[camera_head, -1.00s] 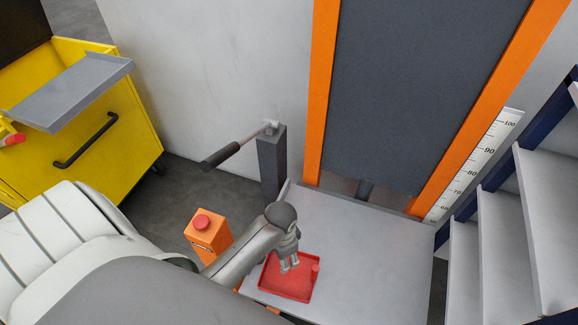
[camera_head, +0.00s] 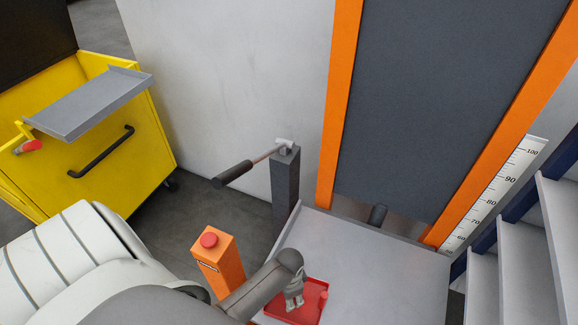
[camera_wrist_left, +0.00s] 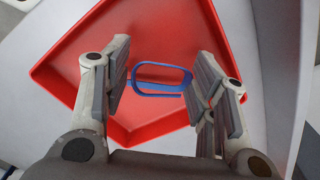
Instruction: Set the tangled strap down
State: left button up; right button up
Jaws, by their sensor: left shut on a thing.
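The tangled strap (camera_wrist_left: 155,94) shows in the left wrist view as a blue loop between the two finger pads. My left gripper (camera_wrist_left: 160,85) is shut on it, with its fingers still well apart. A red tray (camera_wrist_left: 62,60) with low walls fills the view behind the strap; I cannot tell the height above its floor. In the head view my left gripper (camera_head: 294,301) points down over the red tray (camera_head: 314,300), which lies on the grey platform (camera_head: 370,270). The strap is hidden there by my gripper. My right gripper is not in view.
An orange post with a red button (camera_head: 209,240) stands left of the platform. A grey post with a lever (camera_head: 285,180) stands behind it. An orange-framed dark panel (camera_head: 440,100) rises at the back. Steps (camera_head: 515,265) are at right, a yellow cart (camera_head: 120,150) at left.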

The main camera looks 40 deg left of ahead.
pick_arm(q)
jog(key=shift+f, duration=0.15)
jog(key=o, duration=0.7)
notch_tip(320, 180, up, 12)
jog(key=shift+r+p, duration=0.2)
jog(key=shift+p, duration=0.95)
